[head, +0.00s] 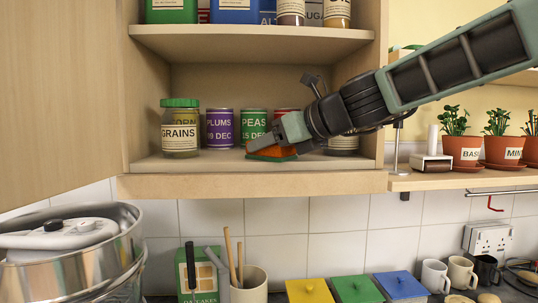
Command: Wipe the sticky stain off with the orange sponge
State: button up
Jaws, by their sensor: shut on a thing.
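The orange sponge (271,155), with a green layer, is inside the lower shelf of the open wall cupboard. It is low at the shelf board (210,162), near its front; I cannot tell if it touches the board. My gripper (270,143) reaches in from the right and is shut on the sponge from above. The sticky stain is not visible; the sponge and gripper may cover it.
Behind and left of the gripper stand a grains jar (180,130), a plums can (220,128) and a peas can (253,124). A red can (285,112) is partly hidden. Potted herbs (466,150) stand on the right ledge. The shelf's front left is clear.

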jog(key=shift+w+p, duration=1.95)
jog(key=shift+w, duration=1.05)
jog(key=shift+f, duration=0.1)
jog(key=shift+s+f+b, duration=0.15)
jog(key=shift+s+b, duration=0.35)
jog(key=shift+b, duration=0.1)
jog(key=shift+s+f+b, duration=0.15)
jog(key=shift+s+b, duration=0.85)
jog(key=shift+s, duration=0.8)
jog(key=shift+s+a+b, duration=0.1)
jog(key=shift+s+b, duration=0.45)
jog(key=shift+s, duration=0.85)
jog(key=shift+r, duration=0.25)
notch_tip(320, 180, up, 5)
jog(key=p, duration=0.4)
jog(key=shift+f+p, duration=0.15)
jog(key=shift+p, duration=0.15)
